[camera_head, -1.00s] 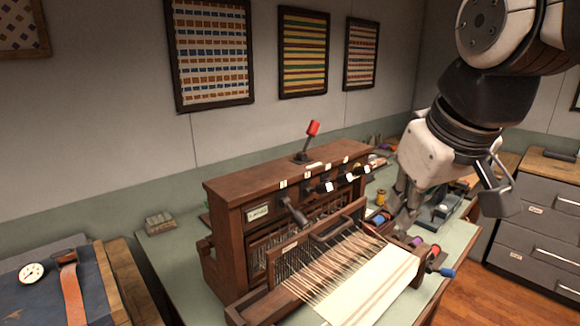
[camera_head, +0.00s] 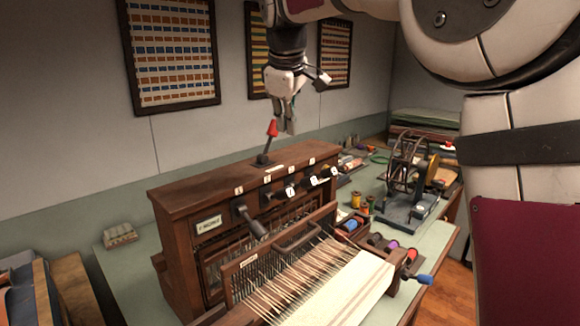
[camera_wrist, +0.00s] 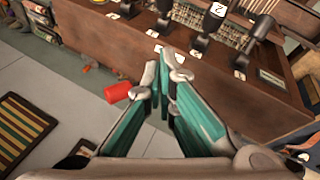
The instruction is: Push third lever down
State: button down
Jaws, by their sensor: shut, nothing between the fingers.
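The brown wooden loom box (camera_head: 185,205) has a row of black levers along its front. The first lever (camera_head: 250,221) slants downward, while the second lever (camera_head: 289,190), third lever (camera_head: 313,181) and fourth lever (camera_head: 333,172) point outward with white number faces. In the wrist view the third lever (camera_wrist: 165,20) is at the top, beyond the fingertips. My gripper (camera_head: 286,130) is shut and empty, above the box's top. It also shows in the wrist view (camera_wrist: 160,75). It is apart from the front levers.
A red-tipped lever (camera_head: 271,130) stands on the box's top, close beside my gripper; contact cannot be told. The woven cloth and threads (camera_head: 335,290) extend in front. Spools (camera_head: 362,202) and a winding device (camera_head: 405,185) stand right. Framed textiles (camera_head: 172,55) hang behind.

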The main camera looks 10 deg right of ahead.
jog(key=p, duration=0.2)
send_over(302, 184)
jog(key=a, duration=0.3)
notch_tip(302, 184, down, 8)
jog(key=shift+w+d+f+p, duration=0.15)
jog(key=shift+d+f, duration=0.2)
jog(key=shift+f, duration=0.25)
jog(key=shift+w+d+f+p, duration=0.1)
jog(key=shift+d+f, duration=0.25)
jog(key=shift+f, duration=0.3)
jog(key=shift+w+d+f+p, duration=0.15)
jog(key=shift+d+f, duration=0.2)
jog(key=shift+f, duration=0.25)
jog(key=shift+s, duration=0.1)
jog(key=shift+d+f+b, duration=0.1)
jog(key=shift+f+b, duration=0.05)
jog(key=shift+b, duration=0.2)
